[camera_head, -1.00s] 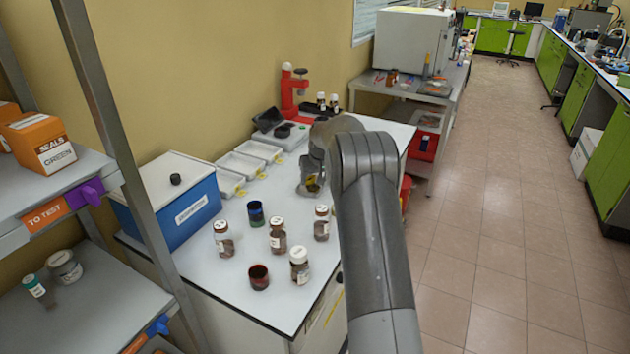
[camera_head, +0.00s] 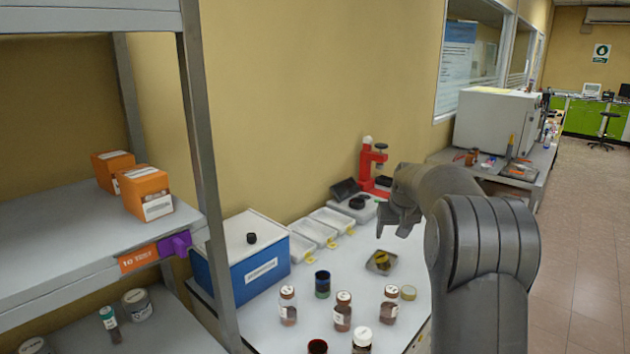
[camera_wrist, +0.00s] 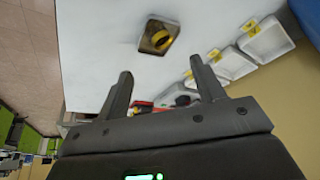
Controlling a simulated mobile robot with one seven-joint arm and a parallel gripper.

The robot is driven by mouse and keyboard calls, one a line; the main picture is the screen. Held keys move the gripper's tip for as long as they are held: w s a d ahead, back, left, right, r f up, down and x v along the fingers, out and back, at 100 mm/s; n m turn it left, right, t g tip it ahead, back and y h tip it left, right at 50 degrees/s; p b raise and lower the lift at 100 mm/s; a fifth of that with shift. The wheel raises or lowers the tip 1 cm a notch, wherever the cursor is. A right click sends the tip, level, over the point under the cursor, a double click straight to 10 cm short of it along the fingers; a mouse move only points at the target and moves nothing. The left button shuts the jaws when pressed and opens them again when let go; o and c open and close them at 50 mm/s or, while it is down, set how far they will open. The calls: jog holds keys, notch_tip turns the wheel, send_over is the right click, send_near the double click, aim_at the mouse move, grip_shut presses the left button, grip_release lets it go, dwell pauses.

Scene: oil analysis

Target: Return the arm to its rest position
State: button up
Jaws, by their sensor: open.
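My gripper (camera_head: 399,222) is above the white table (camera_head: 345,280), with its fingers pointing down. In the wrist view my gripper (camera_wrist: 165,92) has its two fingers wide apart with nothing between them. A small metal tray (camera_head: 392,262) holding a yellow and dark round thing (camera_head: 381,260) lies on the table below the gripper, apart from it. The tray also shows beyond the fingertips in the wrist view (camera_wrist: 149,48). My arm fills the right foreground and hides part of the table's right side.
Several brown bottles with white caps (camera_head: 343,312) and a blue-black cup (camera_head: 322,284) stand at the table's front. A blue box (camera_head: 262,275) is at left, beside white trays (camera_head: 330,220). A red press (camera_head: 367,165) stands behind. A metal shelf (camera_head: 200,170) rises at left.

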jog(key=s+a+r, duration=0.3)
jog(key=s, duration=0.5)
jog(key=s+a+r, duration=0.2)
jog(key=s+r, duration=0.2)
jog(key=s, duration=0.4)
jog(key=s+a+r, duration=0.3)
jog(key=s, duration=0.4)
jog(key=s+a+f, duration=0.1)
jog(key=s+f, duration=0.2)
jog(key=s, duration=0.8)
jog(key=s+a+f+t, duration=0.1)
jog(key=s+a+f, duration=0.1)
jog(key=s, duration=0.9)
jog(key=shift+s+f, duration=0.25)
jog(key=shift+f, duration=0.3)
jog(key=shift+o, duration=0.5)
jog(key=shift+a, duration=0.1)
